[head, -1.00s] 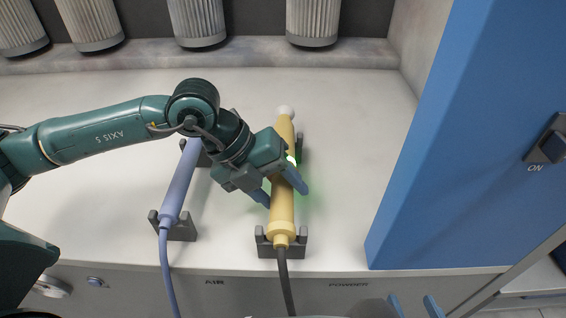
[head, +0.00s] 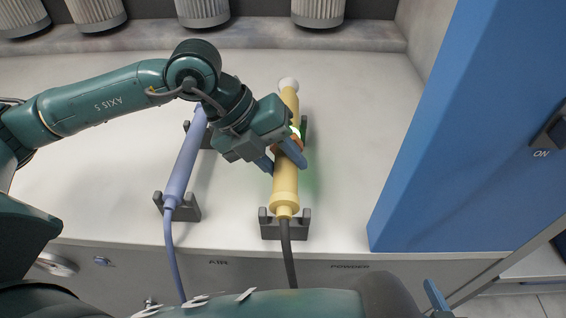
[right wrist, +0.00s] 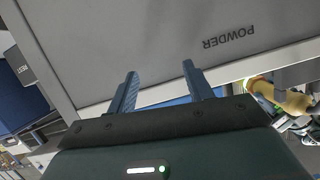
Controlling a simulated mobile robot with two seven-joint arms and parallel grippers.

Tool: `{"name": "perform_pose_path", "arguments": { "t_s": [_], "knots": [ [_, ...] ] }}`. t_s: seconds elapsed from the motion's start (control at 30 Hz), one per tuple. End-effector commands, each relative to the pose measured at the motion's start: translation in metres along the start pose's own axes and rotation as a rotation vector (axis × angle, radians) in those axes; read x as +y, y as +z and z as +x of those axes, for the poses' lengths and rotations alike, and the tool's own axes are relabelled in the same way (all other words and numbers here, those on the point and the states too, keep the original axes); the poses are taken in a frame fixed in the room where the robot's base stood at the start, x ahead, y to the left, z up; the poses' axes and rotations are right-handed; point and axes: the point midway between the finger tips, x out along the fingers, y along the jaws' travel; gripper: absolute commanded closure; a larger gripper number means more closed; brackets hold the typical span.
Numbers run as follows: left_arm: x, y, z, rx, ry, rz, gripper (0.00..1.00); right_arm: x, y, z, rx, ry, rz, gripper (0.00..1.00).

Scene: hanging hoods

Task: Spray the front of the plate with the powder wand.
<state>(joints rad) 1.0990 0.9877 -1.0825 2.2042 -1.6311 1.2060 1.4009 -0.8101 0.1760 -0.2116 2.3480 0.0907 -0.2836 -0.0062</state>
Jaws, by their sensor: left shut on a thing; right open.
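The yellow powder wand (head: 285,178) has a pale round tip at its far end and a dark hose at its near end. My left gripper (head: 285,156) is shut around its middle, with a finger on each side. The wand's near end shows just above the dark front cradle (head: 285,228); whether it is fully clear of it I cannot tell. The wand also shows in the right wrist view (right wrist: 290,100). My right gripper (right wrist: 162,85) is open and empty, before the grey front panel marked POWDER. No plate is in view.
A blue-violet wand (head: 184,165) lies in its own cradle (head: 178,207) to the left, close to my left wrist. A tall blue cabinet (head: 465,150) stands at the right. Ribbed grey cylinders (head: 203,10) line the back. The white bench between wand and cabinet is clear.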

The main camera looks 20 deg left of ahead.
Motion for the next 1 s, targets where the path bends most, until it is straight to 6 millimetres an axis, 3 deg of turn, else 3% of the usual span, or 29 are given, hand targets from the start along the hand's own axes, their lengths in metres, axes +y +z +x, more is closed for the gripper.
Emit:
{"name": "perform_pose_path", "arguments": {
  "t_s": [0.2, 0.4, 1.0],
  "knots": [
    [-0.028, 0.001, -0.039, -0.006, -0.006, 0.006, 0.93, -0.001, 0.004, 0.001, -0.025, -0.003, 0.006, 0.49],
    [-0.042, 0.001, -0.061, -0.005, -0.004, 0.004, 0.93, -0.002, 0.001, 0.005, -0.022, -0.008, 0.007, 0.49],
    [-0.062, 0.0, -0.092, -0.003, -0.003, 0.003, 0.93, -0.005, -0.021, -0.003, -0.024, -0.007, 0.008, 0.49]
  ]
}}
